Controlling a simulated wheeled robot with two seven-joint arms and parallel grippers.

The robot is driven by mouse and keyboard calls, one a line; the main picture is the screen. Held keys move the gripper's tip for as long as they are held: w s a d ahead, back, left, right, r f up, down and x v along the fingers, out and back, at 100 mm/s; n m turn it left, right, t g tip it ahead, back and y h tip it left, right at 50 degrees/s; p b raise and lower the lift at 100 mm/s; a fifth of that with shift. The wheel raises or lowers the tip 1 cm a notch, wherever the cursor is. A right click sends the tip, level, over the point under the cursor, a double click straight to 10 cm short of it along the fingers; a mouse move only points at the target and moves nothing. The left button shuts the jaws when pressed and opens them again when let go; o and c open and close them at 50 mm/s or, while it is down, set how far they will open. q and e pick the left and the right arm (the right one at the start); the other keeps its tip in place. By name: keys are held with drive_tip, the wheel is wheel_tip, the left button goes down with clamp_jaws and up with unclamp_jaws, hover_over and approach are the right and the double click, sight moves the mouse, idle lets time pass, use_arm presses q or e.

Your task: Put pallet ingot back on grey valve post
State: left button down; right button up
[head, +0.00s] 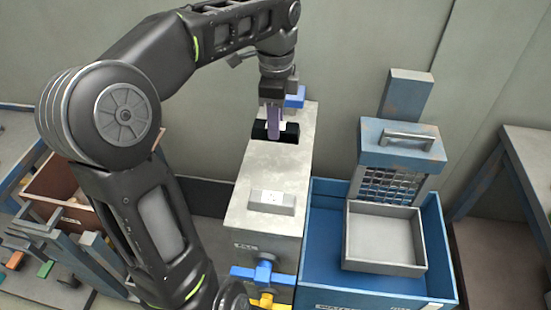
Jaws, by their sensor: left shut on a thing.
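The grey valve post (271,167) is a tall pale box in the middle, with a blue valve handle (263,273) and a yellow one (264,299) on its front. A small light-grey block (271,202) with a white top plate sits on its top near the front; I cannot tell if it is the pallet ingot. My left gripper (275,131) points down at the black recess (289,138) at the back of the post's top. Its jaws are shut on a small pale thing, mostly hidden by the fingers. My right gripper is not in view.
A blue bin (325,277) stands right of the post, with a grey tray (385,237) and a blue handled lid (400,150) over a grate. A blue part (296,97) shows behind my gripper. A brown crate (62,190) and benches are at left, another bench (530,150) at right.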

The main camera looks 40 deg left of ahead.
use_arm(q)
drive_tip(key=shift+f, duration=3.15)
drive_tip(key=shift+f, duration=1.85)
drive_tip(key=shift+f, duration=0.15)
drive_tip(key=c, duration=0.9)
unclamp_jaws()
